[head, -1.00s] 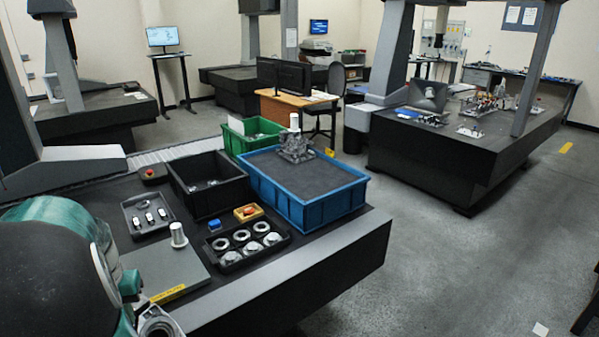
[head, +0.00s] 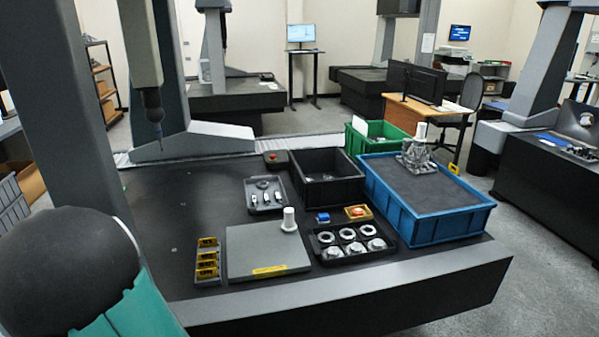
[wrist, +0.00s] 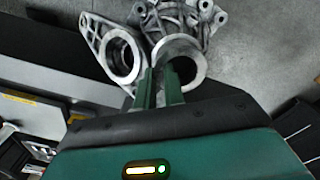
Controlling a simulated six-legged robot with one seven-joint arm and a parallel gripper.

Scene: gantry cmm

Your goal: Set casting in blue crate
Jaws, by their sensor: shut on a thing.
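A grey metal casting (wrist: 103,30) with round bores and a flange is in my gripper (wrist: 160,88) in the wrist view. The green fingers are closed at the rim of one bore, and the casting hangs over the grey floor. The gripper and this casting do not show in the head view. The blue crate (head: 447,228) stands at the right end of the dark table, with a flat grey surface inside. Another grey metal part (head: 416,158) with a white cylinder on it stands at the crate's far side.
A black crate (head: 328,190) and a green crate (head: 352,143) stand beside the blue crate. In front are a black tray of rings (head: 330,255), a grey plate (head: 255,250) with a white cylinder (head: 289,220), and yellow-labelled blocks (head: 207,262). A gantry probe (head: 155,115) hangs at left.

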